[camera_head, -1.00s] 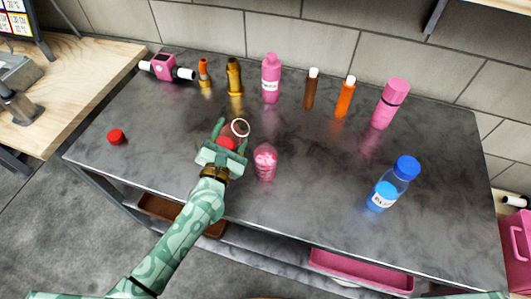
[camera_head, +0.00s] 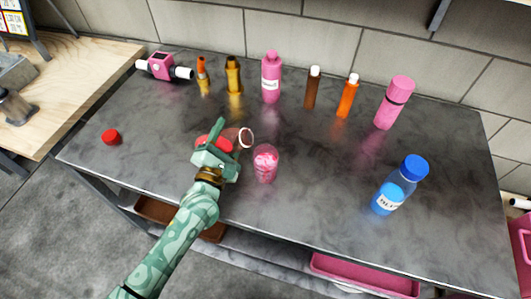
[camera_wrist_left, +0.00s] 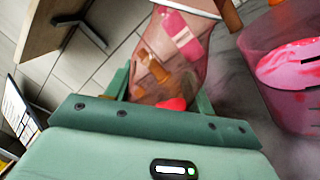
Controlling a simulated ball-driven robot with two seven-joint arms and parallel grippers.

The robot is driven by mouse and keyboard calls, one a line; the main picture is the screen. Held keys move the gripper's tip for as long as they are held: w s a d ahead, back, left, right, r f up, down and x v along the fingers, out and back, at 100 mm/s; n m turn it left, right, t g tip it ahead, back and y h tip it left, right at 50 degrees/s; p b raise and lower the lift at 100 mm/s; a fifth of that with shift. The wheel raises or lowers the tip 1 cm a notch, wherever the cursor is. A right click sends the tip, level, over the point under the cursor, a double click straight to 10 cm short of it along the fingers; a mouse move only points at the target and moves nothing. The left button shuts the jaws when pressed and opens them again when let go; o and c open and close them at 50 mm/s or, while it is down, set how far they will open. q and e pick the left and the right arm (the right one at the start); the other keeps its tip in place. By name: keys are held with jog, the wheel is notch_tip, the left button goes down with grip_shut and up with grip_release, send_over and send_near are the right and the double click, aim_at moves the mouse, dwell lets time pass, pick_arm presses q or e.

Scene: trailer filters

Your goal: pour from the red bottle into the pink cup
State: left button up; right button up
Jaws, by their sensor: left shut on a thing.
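The red bottle (camera_head: 232,135) is clear with red liquid low inside and has no cap on. My left gripper (camera_head: 221,148) is shut on it above the table. The bottle lies steeply tilted, its open mouth pointing right, above and just left of the pink cup. The pink cup (camera_head: 265,165) stands upright on the table, see-through, with pink and red inside. In the left wrist view the bottle (camera_wrist_left: 180,50) is between the fingers, its neck at the top, and the cup (camera_wrist_left: 290,95) is at the right. No stream shows. My right gripper is out of view.
A red cap (camera_head: 111,137) lies at the left of the grey table (camera_head: 320,190). A blue bottle (camera_head: 400,185) stands at the right. Along the back are a pink bottle (camera_head: 271,80), brown and orange bottles and a pink flask (camera_head: 394,103).

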aim_at(222, 135)
pick_arm(q)
jog(key=shift+w+a+r+m, duration=0.1)
jog(key=shift+a+r+m, duration=0.05)
jog(key=shift+m, duration=0.4)
jog(key=shift+a+r+m, duration=0.1)
jog(key=shift+m, duration=0.45)
dwell(1.6)
jog(key=shift+a+r+m+h, duration=0.1)
jog(key=shift+r+m+h, duration=0.3)
jog(key=shift+r+m, duration=0.5)
dwell(1.6)
jog(key=shift+d+r+m+h+p, duration=0.35)
jog(key=shift+r+m+p, duration=0.35)
jog(key=shift+m+p, duration=0.4)
dwell(1.7)
